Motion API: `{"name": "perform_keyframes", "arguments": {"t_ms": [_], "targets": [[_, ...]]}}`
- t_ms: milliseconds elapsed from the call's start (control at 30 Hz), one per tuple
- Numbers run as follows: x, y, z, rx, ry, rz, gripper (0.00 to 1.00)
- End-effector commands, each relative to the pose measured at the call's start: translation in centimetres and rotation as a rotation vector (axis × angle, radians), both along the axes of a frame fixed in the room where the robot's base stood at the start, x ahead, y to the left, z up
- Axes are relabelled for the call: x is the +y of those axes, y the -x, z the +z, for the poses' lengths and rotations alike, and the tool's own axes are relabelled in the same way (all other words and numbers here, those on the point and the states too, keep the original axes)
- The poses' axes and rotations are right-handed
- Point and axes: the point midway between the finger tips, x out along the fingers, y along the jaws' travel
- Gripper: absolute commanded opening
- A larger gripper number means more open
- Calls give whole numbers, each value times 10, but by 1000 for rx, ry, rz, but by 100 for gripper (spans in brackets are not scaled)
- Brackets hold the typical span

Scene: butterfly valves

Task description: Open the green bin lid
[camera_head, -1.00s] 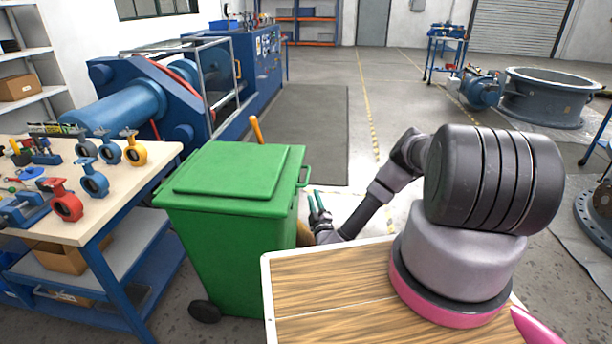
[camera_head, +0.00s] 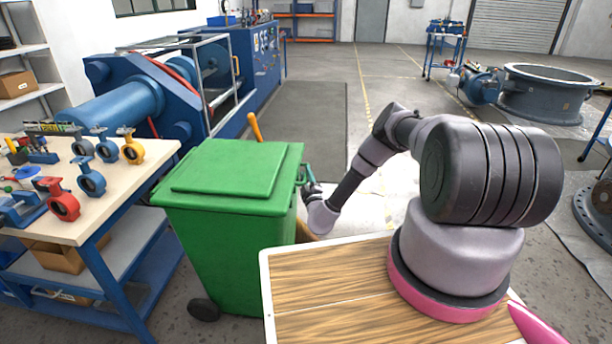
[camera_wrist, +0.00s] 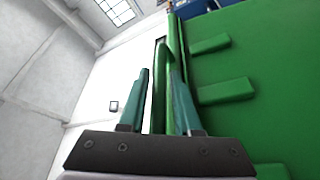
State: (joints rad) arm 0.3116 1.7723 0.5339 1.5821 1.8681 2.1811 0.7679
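The green bin (camera_head: 230,240) stands upright in the middle of the head view, its green lid (camera_head: 235,172) closed flat on top. A green handle is on the bin's right side near the lid edge; my gripper partly covers it. My gripper (camera_head: 308,174) is at this handle, with my arm reaching in from the right. In the wrist view the two teal fingers of my gripper (camera_wrist: 157,85) are apart, and the green handle bar (camera_wrist: 160,95) shows between them. I cannot tell whether either finger touches it. The bin's green side fills the right of that view.
A workbench (camera_head: 130,180) with several small valves stands close on the bin's left. A blue machine (camera_head: 150,100) is behind. An orange handle (camera_head: 255,127) rises behind the bin. My wood-topped base is in front. Open floor lies to the right beyond my arm.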

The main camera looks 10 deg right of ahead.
Motion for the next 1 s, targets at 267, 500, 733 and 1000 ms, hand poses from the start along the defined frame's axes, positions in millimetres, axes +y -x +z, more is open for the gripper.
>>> {"name": "perform_keyframes", "arguments": {"t_ms": [267, 500, 733, 1000], "targets": [[0, 0, 0, 0, 0, 0, 13], [0, 0, 0, 1, 0, 1, 0], [0, 0, 0, 0, 0, 1, 0], [0, 1, -1, 1, 0, 2, 0]]}}
